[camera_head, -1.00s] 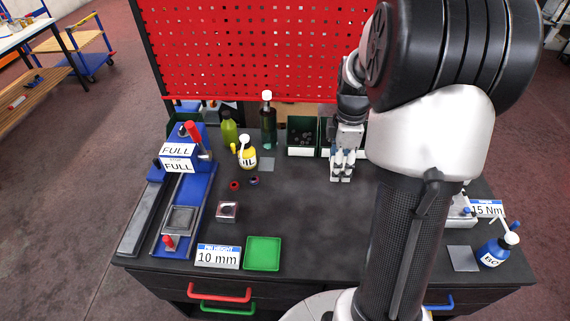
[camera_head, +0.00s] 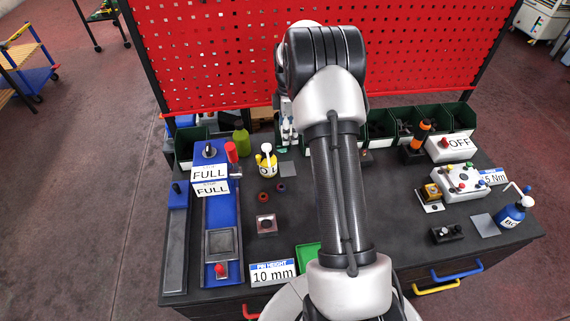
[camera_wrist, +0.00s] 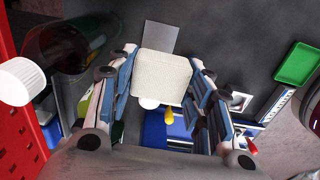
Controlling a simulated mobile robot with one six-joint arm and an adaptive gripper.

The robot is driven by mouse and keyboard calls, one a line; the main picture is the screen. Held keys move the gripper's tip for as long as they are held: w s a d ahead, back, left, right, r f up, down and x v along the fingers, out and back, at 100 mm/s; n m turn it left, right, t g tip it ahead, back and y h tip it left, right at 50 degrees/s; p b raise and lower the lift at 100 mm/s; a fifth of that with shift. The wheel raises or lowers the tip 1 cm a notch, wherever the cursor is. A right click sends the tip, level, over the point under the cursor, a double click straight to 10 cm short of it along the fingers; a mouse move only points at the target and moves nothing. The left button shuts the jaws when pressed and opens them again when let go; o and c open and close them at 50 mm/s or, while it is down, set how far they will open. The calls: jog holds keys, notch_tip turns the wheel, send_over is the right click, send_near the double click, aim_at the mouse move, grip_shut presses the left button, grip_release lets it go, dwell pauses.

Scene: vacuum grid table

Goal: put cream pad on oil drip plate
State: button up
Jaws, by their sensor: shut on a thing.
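The cream pad (camera_wrist: 161,78) is a pale rounded block held between the two fingers of my gripper (camera_wrist: 160,88) in the wrist view. In the head view my gripper (camera_head: 287,133) is partly hidden by my arm, and I cannot make out the pad there. The oil drip plate (camera_head: 288,169) is a flat grey square right of the yellow oil bottle (camera_head: 266,162). In the wrist view the plate (camera_wrist: 161,37) lies on the table beyond the pad, which overlaps its near edge. The pad appears above the table.
A green bottle (camera_head: 241,141) is left of the gripper. Green bins (camera_head: 381,124) line the back. A green tray (camera_head: 308,255) is at the front, partly hidden by my arm.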

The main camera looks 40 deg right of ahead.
aim_at(288, 168)
notch_tip(288, 168, down, 16)
jog(key=shift+r+b, duration=0.15)
jog(key=shift+b, duration=0.85)
jog(key=o, duration=1)
